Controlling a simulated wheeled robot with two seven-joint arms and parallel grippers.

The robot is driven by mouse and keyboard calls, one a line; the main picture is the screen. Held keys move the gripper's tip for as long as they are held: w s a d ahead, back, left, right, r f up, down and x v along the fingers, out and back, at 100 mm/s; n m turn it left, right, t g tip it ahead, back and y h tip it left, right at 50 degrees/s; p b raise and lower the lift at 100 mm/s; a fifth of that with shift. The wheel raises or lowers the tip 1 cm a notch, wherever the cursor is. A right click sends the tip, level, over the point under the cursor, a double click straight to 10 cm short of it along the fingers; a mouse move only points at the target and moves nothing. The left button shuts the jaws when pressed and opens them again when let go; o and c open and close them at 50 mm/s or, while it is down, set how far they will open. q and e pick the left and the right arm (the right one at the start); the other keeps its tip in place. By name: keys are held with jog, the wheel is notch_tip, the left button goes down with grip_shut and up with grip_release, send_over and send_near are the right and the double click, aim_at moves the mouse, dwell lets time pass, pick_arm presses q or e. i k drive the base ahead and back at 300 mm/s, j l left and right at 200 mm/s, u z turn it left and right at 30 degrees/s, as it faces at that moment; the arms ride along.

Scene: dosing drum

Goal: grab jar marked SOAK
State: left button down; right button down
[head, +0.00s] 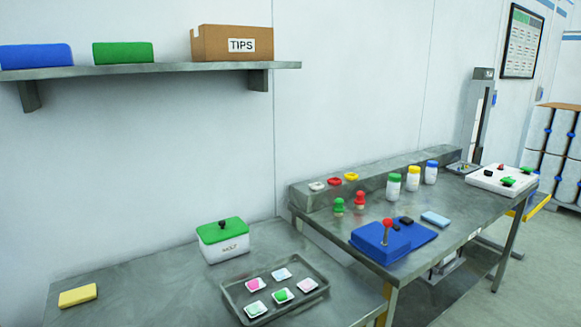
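Three white jars stand upright in a row on the right metal table: one with a green lid (393,189), one with a yellow lid (413,181) and one with a blue lid (431,174). Their labels are too small to read, so I cannot tell which is marked SOAK. A white box with a green lid and black knob (226,248) stands on the left table; its lettering looks like MOLT. Neither of my grippers is in view.
A blue device with a red-knobbed lever (374,247), green and red knobbed pieces (360,203) and a light blue block (435,219) sit before the jars. A raised ledge (318,200) runs behind. A tray (238,293) with several dishes lies on the left table.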

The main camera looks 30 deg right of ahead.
aim_at(430, 173)
jog(key=z, duration=2.75)
jog(key=i+z, duration=0.15)
jog(key=i, duration=4.2)
jog(key=i+u, duration=0.2)
jog(key=u, duration=0.25)
jog(key=i+u, duration=0.15)
jog(key=u, duration=0.3)
jog(key=i+l+u, duration=0.15)
jog(key=u, duration=0.3)
jog(key=i+l+u, duration=0.15)
jog(key=u, duration=0.35)
jog(key=k+l, duration=0.05)
jog(key=l, duration=0.05)
